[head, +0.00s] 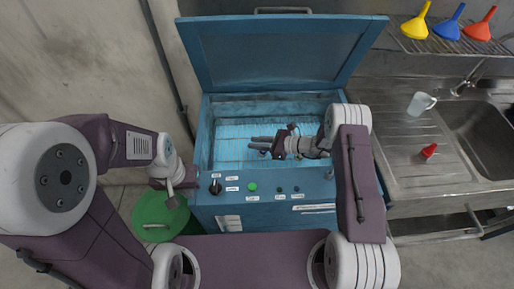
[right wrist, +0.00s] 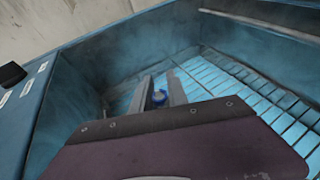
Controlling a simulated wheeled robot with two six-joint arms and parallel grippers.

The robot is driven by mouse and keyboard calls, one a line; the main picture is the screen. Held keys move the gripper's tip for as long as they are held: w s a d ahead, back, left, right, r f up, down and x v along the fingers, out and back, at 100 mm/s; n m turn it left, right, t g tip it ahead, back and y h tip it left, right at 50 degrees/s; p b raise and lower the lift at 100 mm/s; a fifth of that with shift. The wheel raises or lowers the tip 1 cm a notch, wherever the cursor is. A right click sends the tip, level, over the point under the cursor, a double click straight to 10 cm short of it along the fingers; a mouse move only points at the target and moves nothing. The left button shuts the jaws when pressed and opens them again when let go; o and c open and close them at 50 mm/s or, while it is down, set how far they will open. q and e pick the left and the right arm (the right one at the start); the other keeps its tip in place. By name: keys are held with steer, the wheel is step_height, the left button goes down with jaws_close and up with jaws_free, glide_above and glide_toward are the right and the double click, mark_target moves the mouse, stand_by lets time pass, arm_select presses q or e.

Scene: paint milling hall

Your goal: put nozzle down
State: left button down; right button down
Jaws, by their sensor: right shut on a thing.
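My right gripper (head: 256,146) is inside the open blue cabinet (head: 203,150), above its wire grid (head: 232,130).
The cabinet's lid (head: 280,55) stands raised at the back. A knob (head: 215,187) and a green button (head: 252,187) sit on its front panel. At right is a steel sink (head: 478,135) with a clear jug (head: 420,103) and a red piece (head: 429,151); funnels (head: 446,27) stand on a rack above.

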step_height(320, 180, down, 4)
steer(key=shift+w+f, duration=0.1)
steer(key=shift+f, duration=0.1)
steer(key=c, duration=1.3)
jaws_free()
steer(key=shift+r, duration=0.2)
steer(key=v, duration=0.7)
steer(key=shift+d+b, duration=0.3)
steer(key=shift+b, duration=0.05)
